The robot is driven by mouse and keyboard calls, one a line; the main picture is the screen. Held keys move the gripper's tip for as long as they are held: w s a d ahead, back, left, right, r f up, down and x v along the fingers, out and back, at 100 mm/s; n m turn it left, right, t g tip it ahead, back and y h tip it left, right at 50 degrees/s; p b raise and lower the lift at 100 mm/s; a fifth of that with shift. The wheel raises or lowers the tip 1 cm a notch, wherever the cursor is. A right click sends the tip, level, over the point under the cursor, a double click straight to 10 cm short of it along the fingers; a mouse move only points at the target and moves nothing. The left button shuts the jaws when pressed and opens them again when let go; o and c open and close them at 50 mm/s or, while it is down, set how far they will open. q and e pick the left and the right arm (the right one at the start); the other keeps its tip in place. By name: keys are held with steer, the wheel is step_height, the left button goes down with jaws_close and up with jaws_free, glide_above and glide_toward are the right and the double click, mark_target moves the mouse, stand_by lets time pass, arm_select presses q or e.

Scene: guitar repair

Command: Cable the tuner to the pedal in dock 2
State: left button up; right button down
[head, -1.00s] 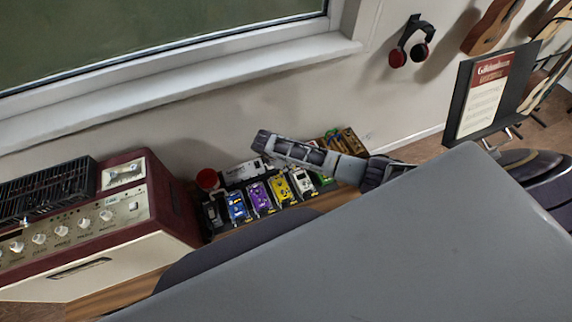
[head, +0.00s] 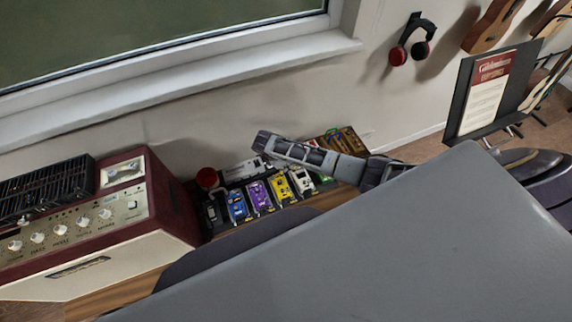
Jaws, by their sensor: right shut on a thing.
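A row of pedals stands on the bench: a dark one (head: 211,213) at the left, then a blue pedal (head: 237,206), a purple pedal (head: 259,198), a yellow pedal (head: 281,189) and a white pedal (head: 302,182). I cannot tell which is the tuner or which is in dock 2. My right gripper (head: 262,140) is above and behind the row, near a white box (head: 243,170). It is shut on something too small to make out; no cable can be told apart. My left gripper is not in view.
A maroon and cream amplifier (head: 168,215) stands at the left, with a red round thing (head: 207,178) beside it. A wall and window sill (head: 200,85) rise behind the bench. Small brown items (head: 350,140) lie right of the pedals. A music stand (head: 490,95) is at right.

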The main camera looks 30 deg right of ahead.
steer(key=shift+f, duration=0.35)
stand_by(0.4)
steer(key=c, duration=1.1)
jaws_free()
steer(key=shift+r, duration=0.1)
steer(key=shift+r+p, duration=2.65)
steer(key=shift+p, duration=0.2)
steer(key=shift+r, duration=1.3)
steer(key=shift+s+f, duration=0.1)
steer(key=shift+s, duration=0.05)
